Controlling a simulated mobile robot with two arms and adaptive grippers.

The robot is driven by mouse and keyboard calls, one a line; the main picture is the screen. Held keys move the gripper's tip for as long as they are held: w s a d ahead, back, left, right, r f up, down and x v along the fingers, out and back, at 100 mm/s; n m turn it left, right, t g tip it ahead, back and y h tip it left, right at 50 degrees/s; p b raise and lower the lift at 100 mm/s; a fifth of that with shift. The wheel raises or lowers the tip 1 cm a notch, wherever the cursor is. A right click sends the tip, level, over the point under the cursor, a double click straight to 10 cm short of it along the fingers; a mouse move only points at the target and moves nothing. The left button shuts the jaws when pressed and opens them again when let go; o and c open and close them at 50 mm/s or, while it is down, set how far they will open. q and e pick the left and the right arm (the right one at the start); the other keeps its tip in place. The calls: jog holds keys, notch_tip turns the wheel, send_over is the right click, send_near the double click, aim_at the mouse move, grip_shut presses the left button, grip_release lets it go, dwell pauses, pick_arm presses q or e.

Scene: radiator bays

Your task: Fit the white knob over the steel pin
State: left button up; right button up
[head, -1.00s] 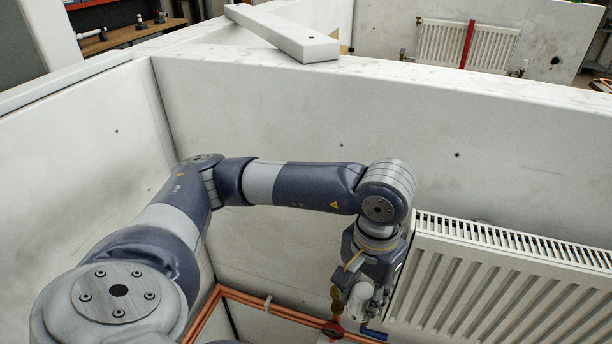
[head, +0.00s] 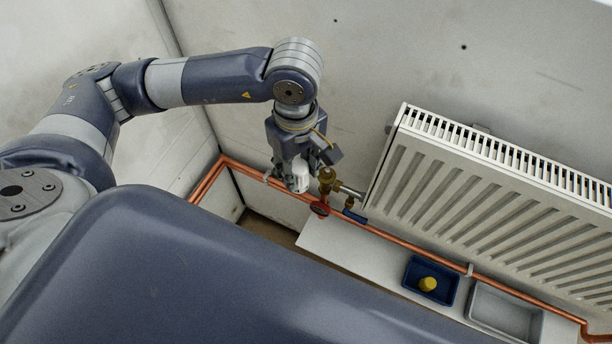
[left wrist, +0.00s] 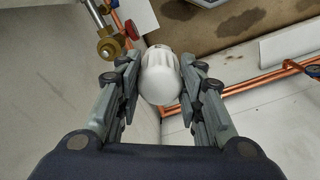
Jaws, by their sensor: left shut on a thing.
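In the left wrist view the knob (left wrist: 160,78) sits between the two fingers of the gripper (left wrist: 160,64). The brass valve (left wrist: 109,47) stands apart from it, to the upper left. I cannot make out the steel pin clearly in either view. My right gripper is not in view.
A white radiator (head: 480,190) hangs to the right. Copper pipes (head: 400,242) run below along the wall. A red handle (head: 320,209) and a blue handle (head: 355,216) sit by the valve. A blue tray (head: 411,278) holds a yellow piece (head: 428,284); a grey tray (head: 478,306) is beside it.

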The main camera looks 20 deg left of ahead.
aim_at(307, 184)
pick_arm(q)
jog(key=shift+s+d+f+n, duration=0.1)
jog(key=shift+d+n, duration=0.05)
jog(key=shift+n, duration=0.4)
jog(key=shift+s+d+n, duration=0.1)
jog(key=shift+d+n, duration=0.05)
jog(key=shift+n, duration=0.4)
jog(key=n, duration=0.2)
jog(key=d+n+p, duration=0.1)
jog(key=shift+s+f, duration=0.25)
jog(key=shift+f, duration=0.05)
jog(key=n, duration=0.3)
jog(key=d+f+n, duration=0.1)
jog(key=n, duration=0.1)
jog(key=shift+s, duration=0.3)
jog(key=w+f, duration=0.1)
jog(key=w, duration=0.2)
jog(key=w+f, duration=0.1)
jog(key=w, duration=0.3)
jog(key=w+f, duration=0.1)
jog(key=w, duration=0.3)
jog(key=shift+d+b, duration=0.2)
jog(key=shift+b, duration=0.15)
jog(key=shift+f+b, duration=0.9)
jog(key=shift+b, duration=0.05)
jog(key=shift+r+p, duration=0.35)
jog(key=shift+r, duration=0.05)
jog(key=shift+f+b, duration=0.15)
jog(key=shift+b, duration=0.25)
